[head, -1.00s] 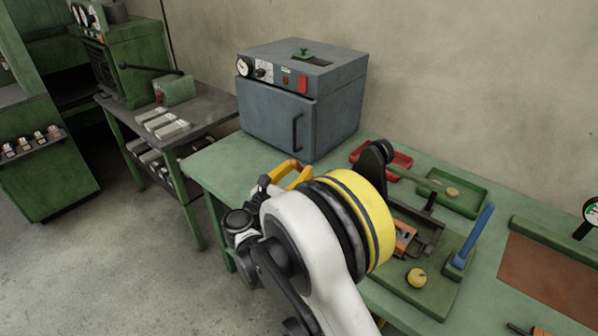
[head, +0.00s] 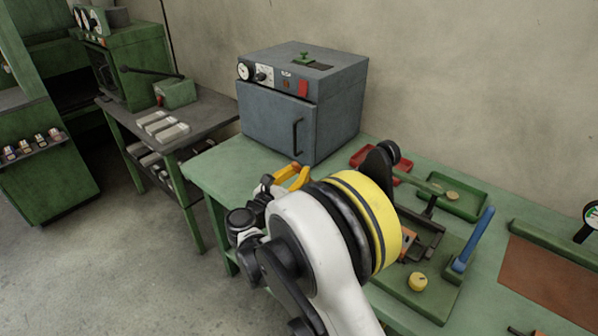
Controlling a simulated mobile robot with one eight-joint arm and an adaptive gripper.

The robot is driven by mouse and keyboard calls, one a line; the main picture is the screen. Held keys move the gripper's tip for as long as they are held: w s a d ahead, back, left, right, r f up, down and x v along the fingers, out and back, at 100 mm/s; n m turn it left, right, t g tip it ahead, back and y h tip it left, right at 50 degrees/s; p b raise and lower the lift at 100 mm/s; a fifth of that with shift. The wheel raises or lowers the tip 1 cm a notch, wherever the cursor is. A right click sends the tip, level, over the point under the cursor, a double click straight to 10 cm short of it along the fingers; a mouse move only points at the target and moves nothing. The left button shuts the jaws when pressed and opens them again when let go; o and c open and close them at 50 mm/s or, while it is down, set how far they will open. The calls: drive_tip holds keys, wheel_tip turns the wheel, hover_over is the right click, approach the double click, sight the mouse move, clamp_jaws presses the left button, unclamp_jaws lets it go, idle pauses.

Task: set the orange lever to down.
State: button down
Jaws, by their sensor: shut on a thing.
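My gripper (head: 290,180) shows as yellow fingers beyond my arm's wrist, in front of the grey oven and above the left part of the green bench. It is shut on a small orange piece (head: 297,166), which looks like the tip of the orange lever. The rest of the lever and its mount are hidden by my gripper and arm, so I cannot tell its angle. My white arm with its yellow band fills the middle of the view.
A grey oven (head: 278,125) stands behind my gripper. To the right on the green bench (head: 215,160) are a blue lever (head: 473,240), a yellow knob (head: 418,282), a red tray (head: 365,157) and a green tray (head: 470,203). A lower side table (head: 205,128) stands left.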

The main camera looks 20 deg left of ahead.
drive_tip(key=shift+w+d+r+g+p, duration=0.2)
drive_tip(key=shift+w+r+g+p, duration=0.25)
drive_tip(key=shift+r+p, duration=0.1)
drive_tip(key=w+d+m+g+y+p, duration=0.1)
drive_tip(key=w+d+g+y+p, duration=0.1)
drive_tip(key=w+g+p, duration=0.5)
drive_tip(key=shift+w+d+r+g+y, duration=0.4)
drive_tip(key=shift+w+d+g, duration=0.4)
drive_tip(key=shift+w, duration=0.2)
drive_tip(key=c, duration=1.4)
unclamp_jaws()
drive_tip(key=shift+w+d+f, duration=0.1)
drive_tip(key=shift+o, duration=0.2)
